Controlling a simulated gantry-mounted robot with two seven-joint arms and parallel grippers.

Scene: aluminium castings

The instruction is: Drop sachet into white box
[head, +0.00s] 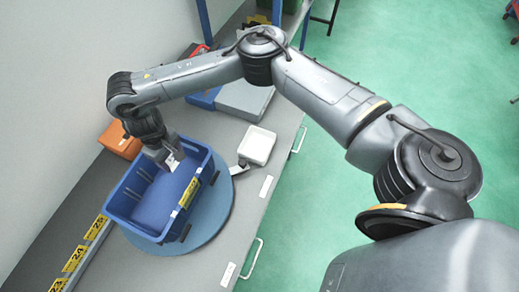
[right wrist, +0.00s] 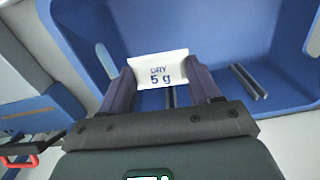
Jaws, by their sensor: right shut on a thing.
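My right gripper (head: 171,161) is shut on a small white sachet (right wrist: 158,70) printed "DRY 5 g", held between its two fingers. The sachet also shows as a small pale patch in the head view (head: 175,158). Gripper and sachet are at the far end of a blue bin (head: 160,203); I cannot tell whether the sachet is above the rim or inside. A small white open box (head: 257,146) stands on the grey bench, right of the bin and apart from the gripper. My left gripper is not in view.
The blue bin sits on a round blue disc (head: 222,215). An orange box (head: 119,141) is left of the gripper, and grey and blue cases (head: 243,100) lie behind. Yellow number labels (head: 75,258) line the left side. My right arm spans above the bench.

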